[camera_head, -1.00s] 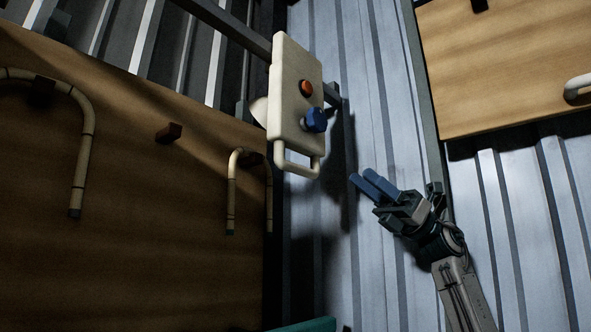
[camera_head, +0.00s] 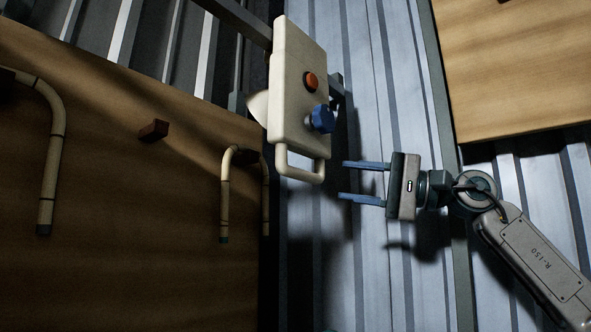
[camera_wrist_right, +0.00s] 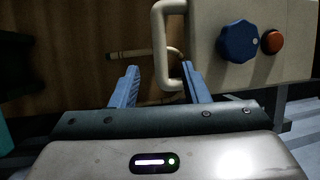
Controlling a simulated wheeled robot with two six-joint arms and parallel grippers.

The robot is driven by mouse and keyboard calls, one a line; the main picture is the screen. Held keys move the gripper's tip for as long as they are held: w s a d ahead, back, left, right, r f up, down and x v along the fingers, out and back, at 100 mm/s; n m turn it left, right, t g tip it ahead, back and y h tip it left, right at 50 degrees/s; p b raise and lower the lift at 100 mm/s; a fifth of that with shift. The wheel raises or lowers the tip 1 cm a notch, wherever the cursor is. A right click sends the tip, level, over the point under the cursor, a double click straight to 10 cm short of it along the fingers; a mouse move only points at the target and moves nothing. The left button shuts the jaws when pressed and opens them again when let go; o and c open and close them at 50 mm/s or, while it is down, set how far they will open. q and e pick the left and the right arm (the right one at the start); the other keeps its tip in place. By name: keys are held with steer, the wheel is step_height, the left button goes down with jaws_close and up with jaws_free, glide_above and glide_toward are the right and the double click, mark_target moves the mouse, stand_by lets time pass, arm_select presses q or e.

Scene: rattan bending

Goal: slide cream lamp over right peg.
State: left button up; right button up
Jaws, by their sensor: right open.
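The cream lamp (camera_head: 296,85) is a flat cream box with an orange button, a blue knob and a loop handle (camera_head: 303,177) at its lower end. It hangs near a dark rail in the head view. My right gripper (camera_head: 342,179) is open and empty, its two blue fingers pointing left at the handle from just right of it. In the right wrist view the handle (camera_wrist_right: 160,48) shows between the fingertips. I cannot tell whether they touch it. A brown peg (camera_head: 154,130) sticks out of the left wooden board. Which peg is the right one is unclear. My left gripper is not in view.
Bent rattan canes (camera_head: 52,160) hang on the left wooden board (camera_head: 120,260), one (camera_head: 225,195) near its right edge. A dark rail (camera_head: 235,15) crosses above. Another wooden board (camera_head: 520,70) is at upper right. Ribbed metal (camera_head: 375,280) lies between the boards.

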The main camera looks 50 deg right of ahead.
mark_target(307, 175)
steer(key=p+x, duration=0.6)
steer(key=x, duration=0.3)
steer(key=shift+r, duration=0.2)
steer(key=shift+w+a+p, duration=0.2)
steer(key=shift+w+p, duration=0.2)
steer(key=shift+w, duration=0.2)
jaws_close()
